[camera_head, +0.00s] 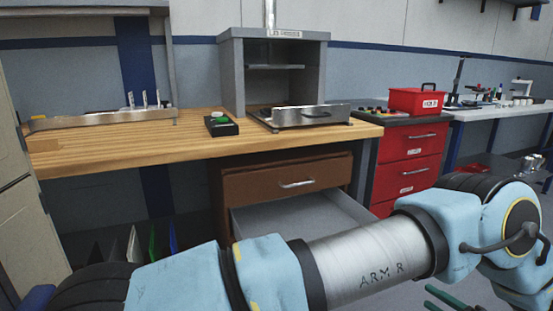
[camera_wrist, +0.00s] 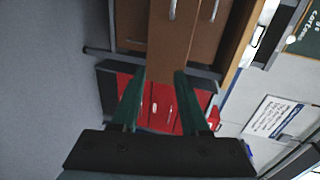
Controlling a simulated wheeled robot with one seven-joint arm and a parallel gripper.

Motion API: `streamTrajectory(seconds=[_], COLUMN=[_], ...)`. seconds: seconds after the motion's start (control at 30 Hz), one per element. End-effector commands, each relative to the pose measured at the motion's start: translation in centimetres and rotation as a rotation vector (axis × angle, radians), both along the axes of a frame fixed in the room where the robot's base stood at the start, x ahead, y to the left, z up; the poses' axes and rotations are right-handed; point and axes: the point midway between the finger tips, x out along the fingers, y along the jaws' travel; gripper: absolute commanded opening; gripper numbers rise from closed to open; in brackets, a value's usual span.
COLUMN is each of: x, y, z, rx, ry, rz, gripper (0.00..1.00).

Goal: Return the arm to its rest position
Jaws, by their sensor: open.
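My arm stretches across the lower part of the head view, its silver link marked "ARM R". My gripper shows in the wrist view (camera_wrist: 160,78) with two green fingers spread apart and nothing visible between them. In the head view, part of the green fingers (camera_head: 455,299) shows at the bottom right edge, below the arm. The wrist view is turned sideways and looks past the fingers at brown drawer fronts (camera_wrist: 168,45) and a red drawer unit (camera_wrist: 160,104). I cannot tell the distance from the fingers to these.
A lower drawer (camera_head: 290,217) stands open behind my arm. A red drawer cabinet (camera_head: 408,160) with a red toolbox (camera_head: 416,101) stands right.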

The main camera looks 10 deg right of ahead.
Motion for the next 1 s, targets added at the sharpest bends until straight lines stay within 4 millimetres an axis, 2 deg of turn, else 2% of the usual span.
streamTrajectory(seconds=[0.27,0.4,0.57,0.67,0.77,0.87,1.0], x=[2.9,5.2,9.1,12.3,16.6,21.6,27.0], y=[-1.0,-1.5,-2.2,-2.5,-2.3,-1.0,2.7], z=[1.2,2.1,3.8,5.3,7.4,10.1,13.3], rx=[-0.097,-0.171,-0.292,-0.389,-0.513,-0.657,-0.824], ry=[0.013,0.024,0.048,0.071,0.106,0.165,0.272], rz=[-0.024,-0.041,-0.071,-0.095,-0.123,-0.151,-0.164], gripper=[0.45,0.45,0.45,0.45,0.45,0.45,0.45])
